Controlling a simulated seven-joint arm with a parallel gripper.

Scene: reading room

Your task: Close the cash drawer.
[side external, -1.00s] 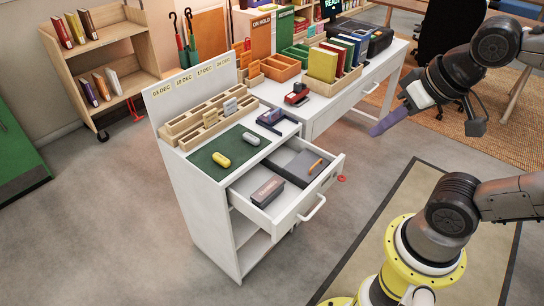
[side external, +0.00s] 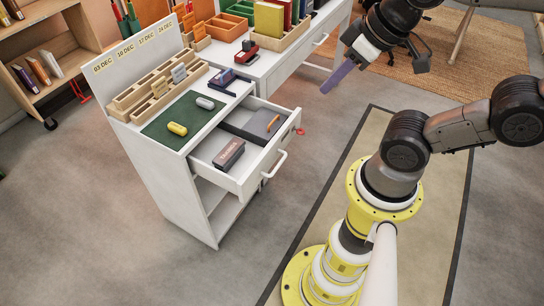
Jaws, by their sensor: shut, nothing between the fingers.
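The cash drawer (side external: 241,185) is pulled out of the upper front of a white cabinet (side external: 160,185). Its bar handle (side external: 268,170) and a red key or tag (side external: 299,131) show at its front. A dark box with pale lettering (side external: 229,153) and a dark grey case with an orange pencil (side external: 252,124) lie inside it. My gripper (side external: 339,78) is shut and empty, its purple fingers pointing down and left. It is in the air, up and to the right of the drawer, apart from it.
On the cabinet top are a green mat (side external: 182,123) with a yellow and a grey object, a wooden sorter (side external: 155,95) and a dark blue stapler-like item (side external: 221,79). A white desk (side external: 300,52) with books stands behind. The floor before the drawer is clear.

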